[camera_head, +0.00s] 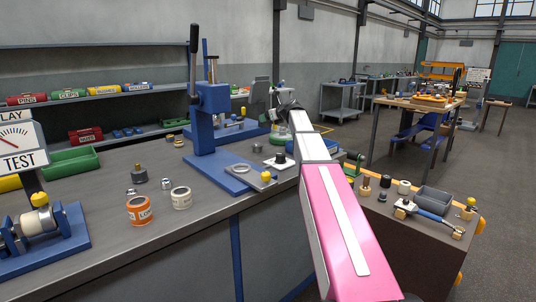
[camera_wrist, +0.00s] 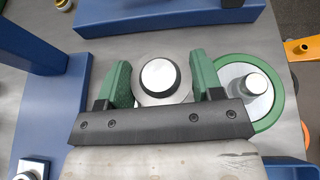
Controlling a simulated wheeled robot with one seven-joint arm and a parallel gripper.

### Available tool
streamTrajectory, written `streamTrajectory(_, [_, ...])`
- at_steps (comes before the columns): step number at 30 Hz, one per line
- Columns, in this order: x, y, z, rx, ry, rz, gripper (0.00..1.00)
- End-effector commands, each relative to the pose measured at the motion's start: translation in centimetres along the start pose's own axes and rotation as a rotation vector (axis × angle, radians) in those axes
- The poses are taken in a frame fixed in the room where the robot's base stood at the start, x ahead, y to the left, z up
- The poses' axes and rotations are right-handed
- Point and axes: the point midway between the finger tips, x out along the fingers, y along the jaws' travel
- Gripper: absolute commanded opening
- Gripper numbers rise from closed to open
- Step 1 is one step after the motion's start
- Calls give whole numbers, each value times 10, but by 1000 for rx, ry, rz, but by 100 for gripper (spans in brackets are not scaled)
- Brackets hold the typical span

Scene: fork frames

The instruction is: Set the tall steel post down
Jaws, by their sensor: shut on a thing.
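My gripper (camera_wrist: 158,84) has its two green finger pads on either side of a steel post (camera_wrist: 143,92), seen from above as a steel disc with a dark ring and a pale round top. The gripper is shut on it. How far the post's foot is above the bench cannot be told. In the head view my pink and white arm reaches over the bench, and its dark wrist end (camera_head: 290,106) hides the post and the fingers.
Right of the gripper a green-rimmed round base (camera_wrist: 274,116) carries a steel stub. A blue press (camera_head: 211,105) stands on the grey bench (camera_head: 95,215). Tins, including an orange one (camera_head: 140,212), stand nearer.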

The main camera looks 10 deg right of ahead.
Motion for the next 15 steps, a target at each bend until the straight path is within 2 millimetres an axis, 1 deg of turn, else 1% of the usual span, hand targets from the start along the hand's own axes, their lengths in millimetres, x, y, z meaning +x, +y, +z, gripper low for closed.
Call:
streamTrajectory(5, [-8,8,-11,1,-2,0,14])
streamTrajectory(8, [-17,17,-23,2,-2,0,14])
streamTrajectory(15, [-41,42,-62,2,-1,-1,14])
